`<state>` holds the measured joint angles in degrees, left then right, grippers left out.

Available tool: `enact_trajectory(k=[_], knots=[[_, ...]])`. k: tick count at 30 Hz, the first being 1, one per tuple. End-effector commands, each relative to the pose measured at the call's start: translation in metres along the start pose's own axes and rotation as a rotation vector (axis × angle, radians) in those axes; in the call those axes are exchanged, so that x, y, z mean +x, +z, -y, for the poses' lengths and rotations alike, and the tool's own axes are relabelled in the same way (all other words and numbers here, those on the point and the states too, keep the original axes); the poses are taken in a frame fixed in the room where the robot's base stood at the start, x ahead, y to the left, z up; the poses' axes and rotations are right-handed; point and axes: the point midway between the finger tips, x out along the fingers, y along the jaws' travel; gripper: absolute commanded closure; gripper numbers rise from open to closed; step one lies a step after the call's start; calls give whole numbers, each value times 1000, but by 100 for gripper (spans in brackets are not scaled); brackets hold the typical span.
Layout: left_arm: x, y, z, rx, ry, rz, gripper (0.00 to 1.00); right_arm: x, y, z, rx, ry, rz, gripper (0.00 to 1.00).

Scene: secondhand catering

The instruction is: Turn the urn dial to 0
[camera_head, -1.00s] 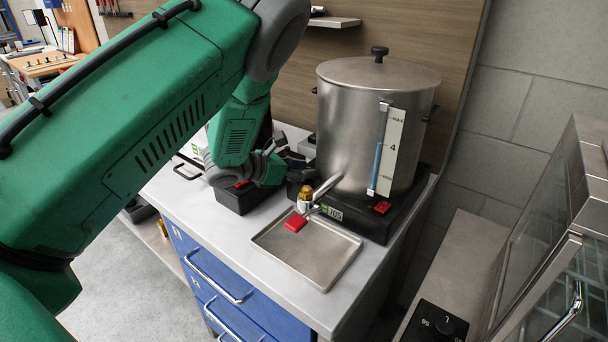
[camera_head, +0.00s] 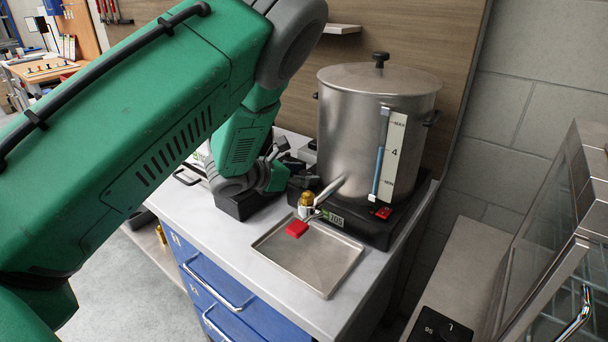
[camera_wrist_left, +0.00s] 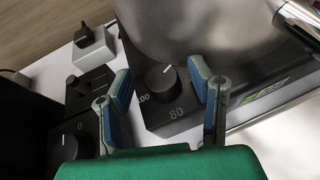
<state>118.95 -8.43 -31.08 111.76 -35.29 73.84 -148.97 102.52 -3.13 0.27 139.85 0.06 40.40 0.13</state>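The steel urn (camera_head: 350,130) stands on a black base (camera_head: 375,232) in the head view. In the left wrist view, the urn's black dial (camera_wrist_left: 162,82) sits on the base (camera_wrist_left: 185,121), with "100" and "80" printed beside it. The dial's pale mark points up and slightly right in that picture. My left gripper (camera_wrist_left: 160,76) is open, with one finger on each side of the dial in the picture; I cannot tell whether either finger touches it. In the head view, my left gripper (camera_head: 284,157) is at the left of the urn base, and the dial is hidden. My right gripper is not in view.
The urn's tap with a red handle (camera_head: 297,229) hangs over a drip tray (camera_head: 308,262). A second dial (camera_wrist_left: 72,147) marked 0 is on a black unit beside the base. A glass-fronted appliance (camera_head: 560,230) stands at right.

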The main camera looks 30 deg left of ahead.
Motion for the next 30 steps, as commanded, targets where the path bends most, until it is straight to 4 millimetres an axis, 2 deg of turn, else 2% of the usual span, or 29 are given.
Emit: enact_trajectory(k=[4, 7, 21, 25, 30], knots=[[-1, -1, 0, 0, -1, -2, 51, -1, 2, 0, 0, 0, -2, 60], [-10, -1, 0, 0, -1, -3, 51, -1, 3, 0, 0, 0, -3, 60], [-100, -1, -1, -1, 1, -2, 51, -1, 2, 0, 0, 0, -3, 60], [-114, -2, -2, -1, 1, -1, 51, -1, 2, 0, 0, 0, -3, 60], [-119, -2, -1, -1, -1, -1, 51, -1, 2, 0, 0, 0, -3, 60]])
